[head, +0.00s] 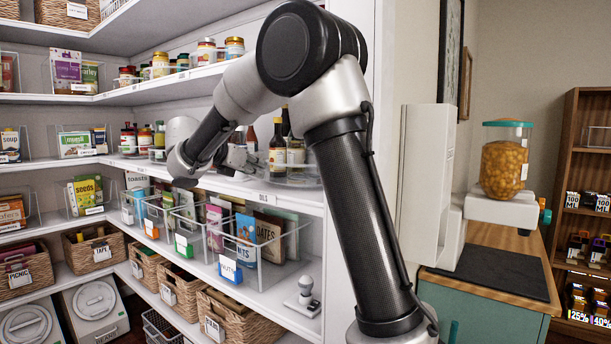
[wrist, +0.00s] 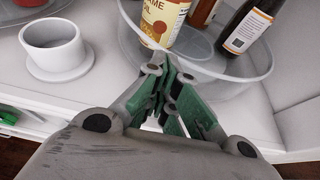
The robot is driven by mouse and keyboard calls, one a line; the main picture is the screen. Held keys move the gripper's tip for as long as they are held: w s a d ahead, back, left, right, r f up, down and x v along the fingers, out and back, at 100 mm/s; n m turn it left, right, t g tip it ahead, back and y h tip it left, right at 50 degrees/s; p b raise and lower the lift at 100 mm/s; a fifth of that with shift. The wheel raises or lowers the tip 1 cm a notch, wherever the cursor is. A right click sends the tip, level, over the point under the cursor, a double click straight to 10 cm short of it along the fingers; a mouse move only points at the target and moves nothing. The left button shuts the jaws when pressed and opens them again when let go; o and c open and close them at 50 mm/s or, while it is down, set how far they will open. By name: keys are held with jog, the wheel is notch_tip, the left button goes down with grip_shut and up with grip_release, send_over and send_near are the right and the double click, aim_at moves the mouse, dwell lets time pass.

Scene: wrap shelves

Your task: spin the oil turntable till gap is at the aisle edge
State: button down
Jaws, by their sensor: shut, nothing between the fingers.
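The oil turntable (wrist: 262,76), a clear round tray with a raised rim, stands on the white shelf. It also shows in the head view (head: 298,182), partly behind my arm. In the wrist view it carries a bottle with a cream and yellow label (wrist: 160,20), a reddish-brown bottle (wrist: 203,10) and a dark bottle with a white label (wrist: 252,27). Bare tray floor shows between and in front of the bottles, on the near side. My gripper (wrist: 172,68) is shut and empty at the near left rim; I cannot tell whether it touches. It also shows in the head view (head: 246,163).
A white cup-shaped piece on a round base (wrist: 56,52) stands left of the turntable. Jars and bottles (head: 140,138) are further left on that shelf. Clear bins (head: 262,262) sit on the shelf below. A white upright panel (head: 350,150) bounds the shelves at right.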

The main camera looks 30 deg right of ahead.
jog(key=shift+d, duration=0.15)
jog(key=shift+w+d, duration=0.1)
jog(key=shift+w, duration=1.05)
jog(key=shift+w+a, duration=0.2)
jog(key=shift+a, duration=0.7)
jog(key=shift+w+a, duration=0.2)
jog(key=shift+a, duration=0.65)
jog(key=shift+a, duration=0.1)
jog(key=v, duration=1.2)
